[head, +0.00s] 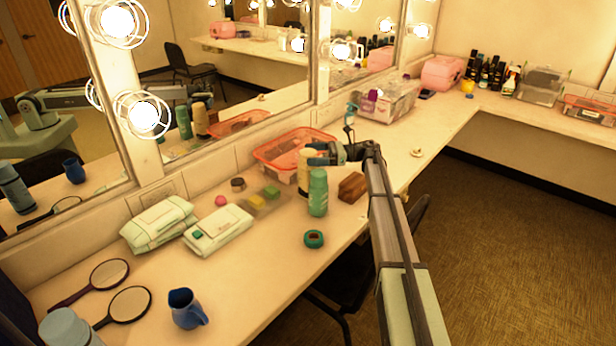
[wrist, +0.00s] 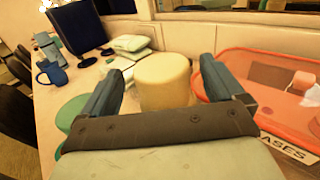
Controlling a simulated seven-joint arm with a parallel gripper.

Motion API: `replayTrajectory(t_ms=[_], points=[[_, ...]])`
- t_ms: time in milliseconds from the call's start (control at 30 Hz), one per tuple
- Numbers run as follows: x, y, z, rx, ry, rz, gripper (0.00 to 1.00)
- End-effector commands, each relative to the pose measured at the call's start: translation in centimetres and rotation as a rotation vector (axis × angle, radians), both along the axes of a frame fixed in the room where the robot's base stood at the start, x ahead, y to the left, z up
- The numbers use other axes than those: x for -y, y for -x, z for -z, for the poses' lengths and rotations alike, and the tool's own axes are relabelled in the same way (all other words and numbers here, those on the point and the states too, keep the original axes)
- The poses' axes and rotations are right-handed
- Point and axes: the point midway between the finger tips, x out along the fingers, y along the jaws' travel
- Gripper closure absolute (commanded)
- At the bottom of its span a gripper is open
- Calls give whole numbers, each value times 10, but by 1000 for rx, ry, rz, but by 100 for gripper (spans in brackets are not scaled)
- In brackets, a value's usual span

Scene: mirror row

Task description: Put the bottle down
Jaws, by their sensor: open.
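A cream bottle (head: 304,174) stands upright on the counter (head: 262,262), right beside the orange basket. In the wrist view the cream bottle (wrist: 163,80) shows between my two fingers. My gripper (head: 318,154) is at the top of this bottle. It is open, and in the wrist view (wrist: 160,88) a finger is on each side of the bottle with a gap at least on the right. A green bottle (head: 318,192) stands just in front of the cream one; its lower part is clear in the head view.
The orange basket (head: 266,155) stands close behind. A brown block (head: 352,187) and a green tape roll (head: 314,239) lie near. A blue jug (head: 187,309), hand mirrors (head: 130,306) and wipe packs (head: 218,229) are at left. The front counter is partly free.

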Motion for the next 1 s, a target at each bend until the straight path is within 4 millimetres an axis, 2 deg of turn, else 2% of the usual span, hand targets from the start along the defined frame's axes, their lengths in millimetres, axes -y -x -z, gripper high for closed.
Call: replayTrajectory(t_ms=[200, 300, 567, 1000], points=[[-30, -1, -2, 0, 0, -1, 5], [-38, -1, -2, -1, 0, 0, 5], [-40, -1, -2, -1, 0, 1, 6], [-40, -1, -2, -1, 0, 1, 48]])
